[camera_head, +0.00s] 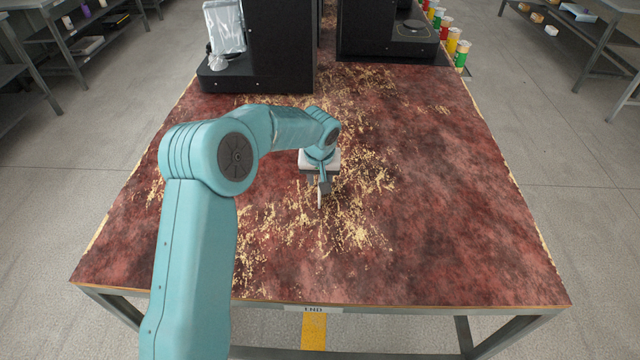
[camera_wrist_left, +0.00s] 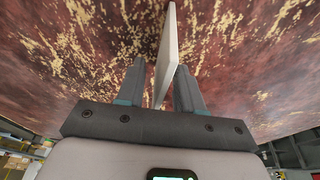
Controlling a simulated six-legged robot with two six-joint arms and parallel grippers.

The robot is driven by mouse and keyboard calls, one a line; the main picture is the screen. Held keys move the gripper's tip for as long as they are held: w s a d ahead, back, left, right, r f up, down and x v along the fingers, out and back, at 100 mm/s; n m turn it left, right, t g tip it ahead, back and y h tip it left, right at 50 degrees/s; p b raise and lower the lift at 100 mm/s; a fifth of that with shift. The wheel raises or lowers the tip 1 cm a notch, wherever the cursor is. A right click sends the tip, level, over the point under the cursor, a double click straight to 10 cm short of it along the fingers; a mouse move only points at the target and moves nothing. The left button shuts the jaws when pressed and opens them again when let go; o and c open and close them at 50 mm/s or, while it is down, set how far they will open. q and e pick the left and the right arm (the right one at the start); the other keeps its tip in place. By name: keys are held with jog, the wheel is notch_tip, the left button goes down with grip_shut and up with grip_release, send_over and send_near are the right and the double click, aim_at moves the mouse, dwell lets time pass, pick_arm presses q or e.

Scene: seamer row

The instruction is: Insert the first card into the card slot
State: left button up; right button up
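My left gripper (camera_head: 322,184) is above the middle of the red table, its fingers pointing down. It is shut on a thin, pale card (camera_head: 320,198), which sticks out beyond the fingertips. In the left wrist view the card (camera_wrist_left: 170,45) stands edge-on between the two dark fingers of the left gripper (camera_wrist_left: 162,85). I cannot tell whether its far end touches the table. I cannot make out a card slot in either view. My right gripper is not in view.
The mottled red table (camera_head: 450,220) is clear on its right side and front. A black machine (camera_head: 280,50) with a clear bag (camera_head: 225,25) stands at the back left, another black machine (camera_head: 385,40) at the back right. Several coloured cans (camera_head: 453,40) line the right edge.

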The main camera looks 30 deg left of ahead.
pick_arm(q)
jog(key=shift+s+r, duration=0.1)
jog(key=shift+r, duration=0.05)
jog(key=shift+f+b, duration=0.3)
jog(key=shift+b, duration=0.1)
dwell(0.4)
grip_shut()
